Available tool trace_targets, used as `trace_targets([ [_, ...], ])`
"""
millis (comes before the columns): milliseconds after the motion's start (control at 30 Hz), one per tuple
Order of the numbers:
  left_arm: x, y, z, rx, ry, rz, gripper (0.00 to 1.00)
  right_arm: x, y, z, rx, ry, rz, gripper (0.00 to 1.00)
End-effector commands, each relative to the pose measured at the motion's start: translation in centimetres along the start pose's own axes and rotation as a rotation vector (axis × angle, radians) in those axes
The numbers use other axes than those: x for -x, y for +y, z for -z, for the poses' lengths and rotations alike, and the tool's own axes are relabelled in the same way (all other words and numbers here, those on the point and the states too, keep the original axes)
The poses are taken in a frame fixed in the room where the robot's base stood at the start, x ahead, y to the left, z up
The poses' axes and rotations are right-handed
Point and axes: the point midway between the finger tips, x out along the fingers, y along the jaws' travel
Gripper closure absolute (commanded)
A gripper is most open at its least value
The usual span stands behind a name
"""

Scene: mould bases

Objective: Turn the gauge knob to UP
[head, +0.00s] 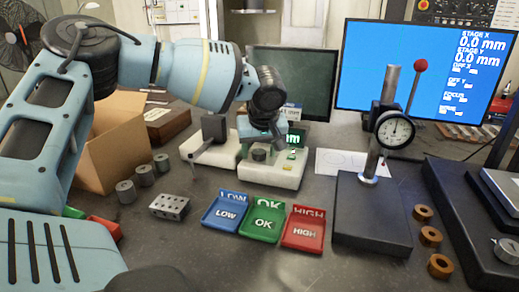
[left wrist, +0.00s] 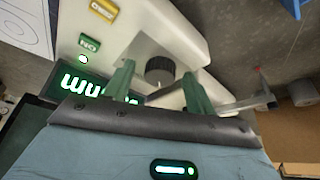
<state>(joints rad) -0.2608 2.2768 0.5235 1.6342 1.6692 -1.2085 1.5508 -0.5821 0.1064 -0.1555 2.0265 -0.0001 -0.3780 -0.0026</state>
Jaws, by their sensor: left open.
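The gauge is a white block (head: 285,175) with a green-lit display reading mm and a dark round knob (head: 259,155) on its top. My left gripper (head: 262,143) is just above the knob, covering part of the gauge in the head view. In the left wrist view, the knob (left wrist: 160,70) lies between the two green fingers, which are open with visible gaps on both sides. Yellow and green buttons (left wrist: 104,10) sit beside the display (left wrist: 95,88). No UP mark can be made out. My right gripper is not in view.
Blue LOW (head: 225,213), green OK (head: 263,222) and red HIGH (head: 303,231) trays stand in front of the gauge. A dial indicator stand (head: 372,215) is to the right. A drilled metal block (head: 170,206) and several grey cylinders (head: 144,175) lie left.

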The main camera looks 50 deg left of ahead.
Motion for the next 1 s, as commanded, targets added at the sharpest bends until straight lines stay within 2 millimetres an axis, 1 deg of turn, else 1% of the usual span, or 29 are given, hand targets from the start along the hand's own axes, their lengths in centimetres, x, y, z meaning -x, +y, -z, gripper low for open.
trace_targets([
  [200,-0.03,-0.01,0.02,0.0,0.0,0.0,0.44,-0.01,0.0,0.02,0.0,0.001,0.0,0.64],
  [267,-0.02,-0.01,0.01,0.0,0.0,0.0,0.51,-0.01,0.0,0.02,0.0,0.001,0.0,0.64],
  [500,0.0,0.0,0.01,0.0,0.0,0.0,0.82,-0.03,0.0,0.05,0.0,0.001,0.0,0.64],
  [567,0.0,0.0,0.01,0.0,0.0,0.0,0.89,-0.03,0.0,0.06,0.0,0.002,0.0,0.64],
  [767,0.02,-0.02,0.02,-0.012,0.0,-0.005,0.89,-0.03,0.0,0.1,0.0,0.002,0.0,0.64],
  [1000,0.06,-0.11,0.01,-0.097,-0.001,-0.042,0.89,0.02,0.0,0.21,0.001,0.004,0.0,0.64],
])
